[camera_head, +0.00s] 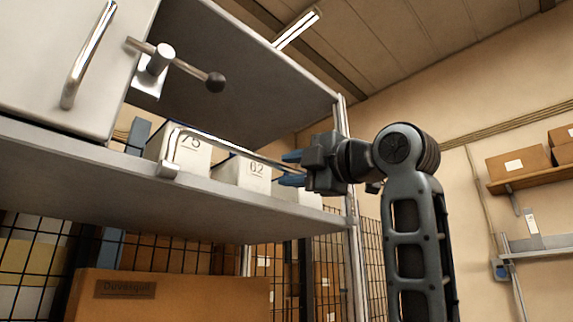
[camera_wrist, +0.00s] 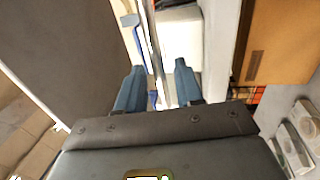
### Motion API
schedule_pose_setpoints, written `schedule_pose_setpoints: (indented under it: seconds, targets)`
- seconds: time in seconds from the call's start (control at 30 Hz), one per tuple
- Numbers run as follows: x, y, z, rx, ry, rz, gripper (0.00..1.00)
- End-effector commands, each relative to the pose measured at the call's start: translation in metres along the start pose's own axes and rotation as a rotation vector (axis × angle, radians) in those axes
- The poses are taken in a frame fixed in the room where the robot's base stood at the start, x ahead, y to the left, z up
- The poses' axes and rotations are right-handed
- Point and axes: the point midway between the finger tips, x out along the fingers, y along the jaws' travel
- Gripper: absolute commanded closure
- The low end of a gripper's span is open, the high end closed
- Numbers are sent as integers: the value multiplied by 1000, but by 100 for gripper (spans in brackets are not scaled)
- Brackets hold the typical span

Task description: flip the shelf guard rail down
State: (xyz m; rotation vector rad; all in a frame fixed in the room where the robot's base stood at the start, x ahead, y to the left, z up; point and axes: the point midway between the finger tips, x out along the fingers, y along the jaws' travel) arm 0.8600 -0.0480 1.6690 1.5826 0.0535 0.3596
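The shelf guard rail (camera_head: 230,146) is a thin bright metal bar across the front of the shelf (camera_head: 100,172). Its left end bends down to a bracket on the shelf edge, and the bar stands raised above the board. My gripper (camera_head: 289,169) is at the rail's right part, with blue fingers pointing left. In the wrist view the rail (camera_wrist: 153,45) runs between the two fingers of my gripper (camera_wrist: 159,78). The fingers are apart, with visible gaps beside the rail. The rail's right end is hidden behind my gripper.
White boxes (camera_head: 241,173) marked with numbers stand on the shelf behind the rail. A white cabinet door (camera_head: 40,60) with a handle and a ball-ended lever (camera_head: 190,69) is at upper left. A cardboard box (camera_head: 170,298) sits below. A metal post (camera_head: 352,235) stands at the shelf's right end.

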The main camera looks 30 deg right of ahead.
Motion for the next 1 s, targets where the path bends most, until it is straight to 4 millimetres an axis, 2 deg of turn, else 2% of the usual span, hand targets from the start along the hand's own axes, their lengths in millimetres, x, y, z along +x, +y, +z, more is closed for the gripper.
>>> schedule_pose_setpoints:
  seconds: [0.2, 0.47, 0.83, 1.0]
  targets:
    - [16, 0, 0, 0, 0, -1, 64]
    - [17, -1, 0, 0, -1, 0, 64]
    - [17, -1, 0, 0, -1, 0, 98]
    - [17, -1, 0, 0, -1, 0, 100]
